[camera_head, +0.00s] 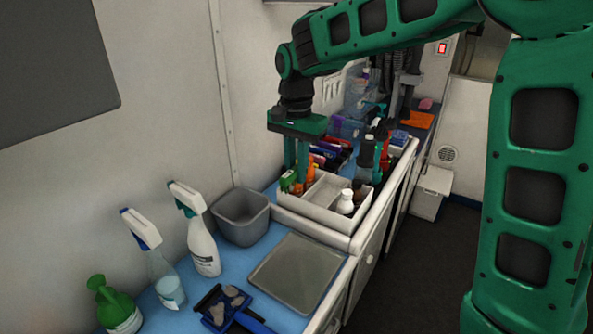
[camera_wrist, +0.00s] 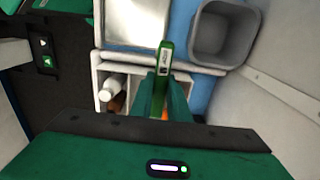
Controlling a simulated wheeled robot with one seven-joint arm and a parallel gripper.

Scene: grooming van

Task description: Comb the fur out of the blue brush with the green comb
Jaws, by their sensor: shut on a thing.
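The blue brush (camera_head: 209,299) lies on the blue counter at the bottom of the head view, with grey clumps of fur on its head and its handle pointing to the lower right. My gripper (camera_head: 297,176) points down over the white divided caddy (camera_head: 326,188). It is shut on a slim green piece with a pale label, which looks like the green comb (camera_head: 287,181). In the wrist view the green comb (camera_wrist: 164,62) sticks out between my fingers, over the caddy. Its teeth cannot be made out.
A grey tray (camera_head: 298,273) and a grey bin (camera_head: 241,216) stand between the caddy and the brush. Spray bottles (camera_head: 203,246) stand along the wall at left. A white bottle (camera_head: 345,202) is in the caddy. Many bottles and tools crowd the counter behind.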

